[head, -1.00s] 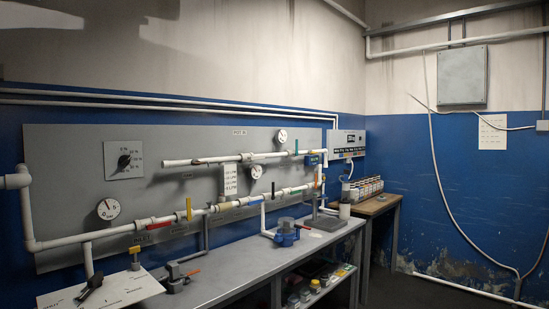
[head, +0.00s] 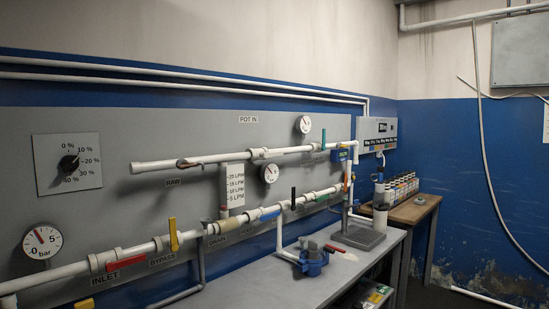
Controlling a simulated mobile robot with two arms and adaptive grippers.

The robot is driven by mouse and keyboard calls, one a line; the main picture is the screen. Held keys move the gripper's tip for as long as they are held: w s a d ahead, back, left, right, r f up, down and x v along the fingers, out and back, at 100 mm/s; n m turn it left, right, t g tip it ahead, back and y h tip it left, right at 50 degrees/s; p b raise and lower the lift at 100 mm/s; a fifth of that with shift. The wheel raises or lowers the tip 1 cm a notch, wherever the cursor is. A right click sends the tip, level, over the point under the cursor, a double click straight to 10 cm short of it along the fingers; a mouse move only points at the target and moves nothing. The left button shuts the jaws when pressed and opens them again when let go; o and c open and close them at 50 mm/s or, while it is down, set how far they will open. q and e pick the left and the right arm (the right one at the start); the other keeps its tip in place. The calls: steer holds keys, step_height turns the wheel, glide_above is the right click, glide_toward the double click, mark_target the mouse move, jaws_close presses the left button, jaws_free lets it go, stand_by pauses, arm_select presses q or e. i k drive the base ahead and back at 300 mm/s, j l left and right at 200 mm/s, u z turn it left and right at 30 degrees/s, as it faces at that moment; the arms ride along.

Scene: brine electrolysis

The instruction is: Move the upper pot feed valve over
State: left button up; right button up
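The upper white pipe (head: 225,157) runs across the grey panel below a "POT IN" label (head: 248,119). Near its right end a green valve handle (head: 323,137) stands upright, across the pipe. A dark reddish-brown valve handle (head: 190,163) lies along the same pipe near the "RAW" label. I cannot tell for sure which one is the upper pot feed valve. The lower pipe carries a red handle (head: 126,263) lying along it, an upright yellow handle (head: 173,234), a blue one (head: 270,215) lying along it and an upright black one (head: 293,198). Neither gripper is in view.
A grey bench (head: 250,276) stands below the panel, with a blue device (head: 313,259) and a grey stand (head: 357,235) on it. A wooden table (head: 414,210) holding several bottles is at the right. Gauges and a dial (head: 68,163) are on the panel. The bench's front left is bare.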

mark_target(266, 156)
steer(key=i+l+u, duration=0.2)
steer(key=i, duration=0.2)
steer(key=i+l+u, duration=0.25)
steer(key=i+l, duration=0.1)
steer(key=i, duration=0.05)
